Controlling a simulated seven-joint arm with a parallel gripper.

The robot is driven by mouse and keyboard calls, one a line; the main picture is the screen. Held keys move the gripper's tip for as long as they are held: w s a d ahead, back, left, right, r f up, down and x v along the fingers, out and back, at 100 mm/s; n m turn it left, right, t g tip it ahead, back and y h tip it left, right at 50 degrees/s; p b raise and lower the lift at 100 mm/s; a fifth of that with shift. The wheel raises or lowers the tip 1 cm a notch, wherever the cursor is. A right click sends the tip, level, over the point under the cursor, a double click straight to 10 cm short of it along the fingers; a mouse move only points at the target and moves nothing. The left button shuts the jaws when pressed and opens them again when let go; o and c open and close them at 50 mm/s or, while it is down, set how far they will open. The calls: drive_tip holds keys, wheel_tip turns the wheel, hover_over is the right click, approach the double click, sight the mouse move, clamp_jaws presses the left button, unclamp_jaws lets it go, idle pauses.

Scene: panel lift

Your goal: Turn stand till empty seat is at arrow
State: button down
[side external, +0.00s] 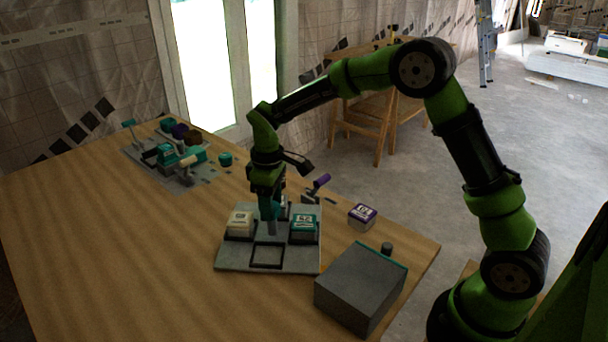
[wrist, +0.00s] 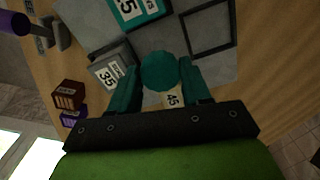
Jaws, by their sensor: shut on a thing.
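The stand is a grey square plate (side external: 232,259) with seats around a teal centre knob (wrist: 160,70). My gripper (wrist: 161,80) is shut on this knob from above, one teal finger on each side. A cream block (side external: 240,223) sits in the left seat and a teal block (side external: 303,228) in the right seat. The empty seat (side external: 267,256), a black square frame, faces the near side; it also shows at upper right in the wrist view (wrist: 208,28). A grey block labelled 35 (wrist: 108,74) sits in another seat, hidden behind my gripper in the side view. I cannot make out the arrow.
A grey box (side external: 358,288) stands right of the stand, close to it. A fixture with teal parts (side external: 172,158) is at the back left. The table's left front is clear.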

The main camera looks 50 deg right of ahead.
drive_tip(key=shift+r+n, duration=0.1)
drive_tip(key=shift+n, duration=2.6)
drive_tip(key=shift+w+n, duration=0.1)
drive_tip(key=shift+n, duration=2.6)
drive_tip(key=c, duration=0.5)
unclamp_jaws()
wheel_tip(320, 180, up, 17)
